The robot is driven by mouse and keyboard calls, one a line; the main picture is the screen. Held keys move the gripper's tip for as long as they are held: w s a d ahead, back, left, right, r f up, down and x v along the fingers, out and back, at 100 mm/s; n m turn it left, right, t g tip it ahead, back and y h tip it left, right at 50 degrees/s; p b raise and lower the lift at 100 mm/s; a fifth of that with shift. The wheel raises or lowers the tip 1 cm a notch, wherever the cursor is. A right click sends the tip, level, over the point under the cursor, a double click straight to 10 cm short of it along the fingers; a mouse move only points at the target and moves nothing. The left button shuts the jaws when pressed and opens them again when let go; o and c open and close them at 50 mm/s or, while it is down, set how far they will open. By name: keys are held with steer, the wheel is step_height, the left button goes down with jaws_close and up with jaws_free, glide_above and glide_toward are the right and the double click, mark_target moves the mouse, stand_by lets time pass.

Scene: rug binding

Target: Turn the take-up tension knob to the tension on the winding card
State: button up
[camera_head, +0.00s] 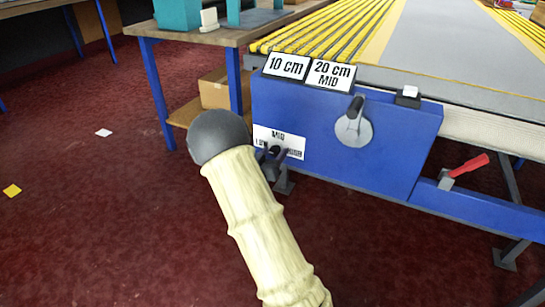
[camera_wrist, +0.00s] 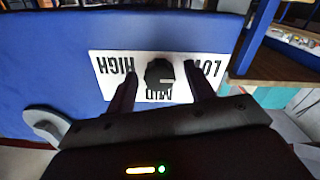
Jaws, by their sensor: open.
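The take-up tension knob (camera_wrist: 158,72) is a dark round knob on a white label plate (camera_wrist: 101,66) on the blue panel. The wrist view shows the plate upside down, with HIGH at left, MID below and LOW at right. A short pale mark lies on the knob's right part, towards the LOW side. My gripper (camera_wrist: 160,80) is open, one finger on each side of the knob; contact is unclear. In the head view, dark parts before the plate (camera_head: 263,137) are hard to tell apart.
Another card (camera_head: 286,66) reads "10 cm". A grey disc with a dark handle (camera_head: 352,129) is on the blue panel (camera_head: 395,150), and a red lever (camera_head: 468,165) is at right. A wooden workbench (camera_head: 222,38) stands at left. Red carpet is open at left.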

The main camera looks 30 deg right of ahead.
steer(key=c, duration=1)
steer(key=shift+o, duration=0.2)
steer(key=shift+m, duration=0.5)
steer(key=m+b, duration=0.1)
steer(key=m, duration=0.2)
steer(key=shift+f+m, duration=0.1)
steer(key=shift+m, duration=0.3)
steer(key=m+b, duration=0.2)
steer(key=m, duration=0.2)
steer(key=shift+f+m+b, duration=0.1)
steer(key=shift+m+b, duration=0.2)
steer(key=shift+b, duration=0.1)
steer(key=m+b, duration=0.3)
steer(key=m, duration=0.1)
steer(key=shift+f, duration=0.1)
steer(key=m+b, duration=0.3)
steer(key=m, duration=0.1)
steer(key=shift+b, duration=0.4)
steer(key=shift+a+r+m, duration=0.1)
steer(key=shift+r+m, duration=0.1)
steer(key=shift+m, duration=0.1)
